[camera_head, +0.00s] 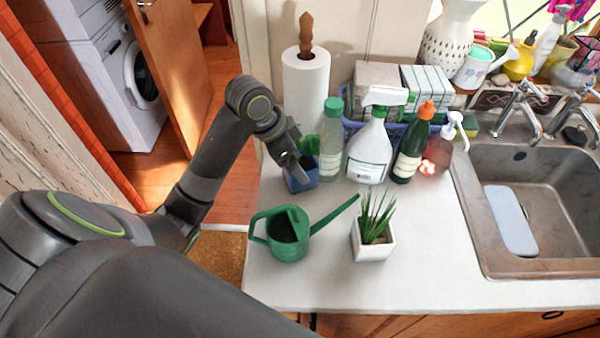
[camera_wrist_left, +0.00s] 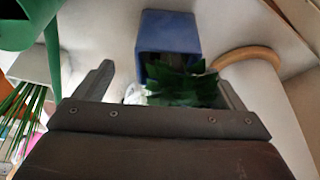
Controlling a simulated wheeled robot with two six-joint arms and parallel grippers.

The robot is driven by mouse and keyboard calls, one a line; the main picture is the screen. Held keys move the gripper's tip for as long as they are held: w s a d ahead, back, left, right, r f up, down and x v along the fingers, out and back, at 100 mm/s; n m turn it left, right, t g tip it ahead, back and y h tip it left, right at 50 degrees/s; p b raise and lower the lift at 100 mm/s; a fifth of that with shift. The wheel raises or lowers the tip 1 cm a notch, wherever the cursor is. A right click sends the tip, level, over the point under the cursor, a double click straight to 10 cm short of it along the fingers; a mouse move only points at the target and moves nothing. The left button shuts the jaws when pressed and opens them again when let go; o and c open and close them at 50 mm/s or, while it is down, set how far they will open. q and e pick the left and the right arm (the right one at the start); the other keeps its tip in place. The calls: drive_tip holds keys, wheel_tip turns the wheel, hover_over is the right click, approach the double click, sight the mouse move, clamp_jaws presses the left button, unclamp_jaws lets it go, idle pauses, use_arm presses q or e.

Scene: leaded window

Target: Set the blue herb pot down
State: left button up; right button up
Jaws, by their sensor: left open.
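The blue herb pot (camera_head: 302,179) stands on the white counter (camera_head: 320,285) near its left edge, in front of the paper towel roll. Green leaves rise from it, partly hidden by my gripper. In the left wrist view the blue pot (camera_wrist_left: 168,32) shows at the top, with its dark green leaves (camera_wrist_left: 182,82) between my fingers. My left gripper (camera_head: 301,163) is just above and beside the pot. Its two fingers are spread apart in the left wrist view (camera_wrist_left: 165,74), one on either side of the leaves. My right gripper is not in view.
The paper towel roll (camera_head: 305,85) stands behind the pot. A clear green-capped bottle (camera_head: 331,150), spray bottle (camera_head: 370,150) and dark bottle (camera_head: 411,150) stand to its right. A green watering can (camera_head: 288,245) and white potted plant (camera_head: 373,245) stand in front. The sink (camera_head: 545,220) is right.

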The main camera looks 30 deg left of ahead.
use_arm(q)
drive_tip(key=shift+w+a+p+x, duration=0.1)
drive_tip(key=shift+a+p+x, duration=0.1)
drive_tip(key=shift+x, duration=1.2)
drive_tip(key=shift+w+a+p+x, duration=0.1)
drive_tip(key=shift+w+p+x, duration=0.1)
drive_tip(key=shift+x, duration=1.15)
drive_tip(key=shift+s, duration=0.1)
drive_tip(key=c, duration=1.4)
drive_tip(key=shift+r, duration=0.15)
